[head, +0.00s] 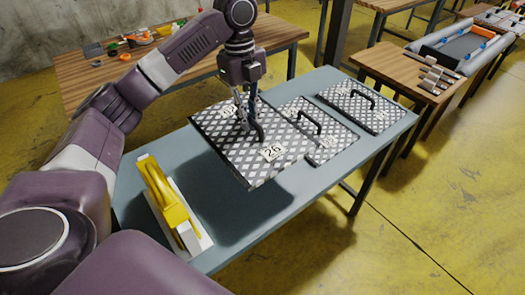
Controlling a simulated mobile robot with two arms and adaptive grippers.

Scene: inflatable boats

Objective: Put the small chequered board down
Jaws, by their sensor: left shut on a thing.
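My left gripper (251,128) comes down from above and is shut on the dark handle of a chequered board (226,146). This board is black and white with two white labels, one reading 26. It hangs above the grey-blue table, with a dark shadow below it. It looks larger than the others from here, being nearer the camera. A second chequered board (327,148) with a black handle lies just right of it, partly hidden behind it. A third chequered board (377,114) with a handle lies at the table's far right end. My right gripper is not in view.
The grey-blue table (255,217) has bare room at its front and left. A yellow object (166,198) on a white base stands at its left end. Wooden tables (80,88) with small parts stand behind. A grey inflatable boat (455,48) is at the upper right.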

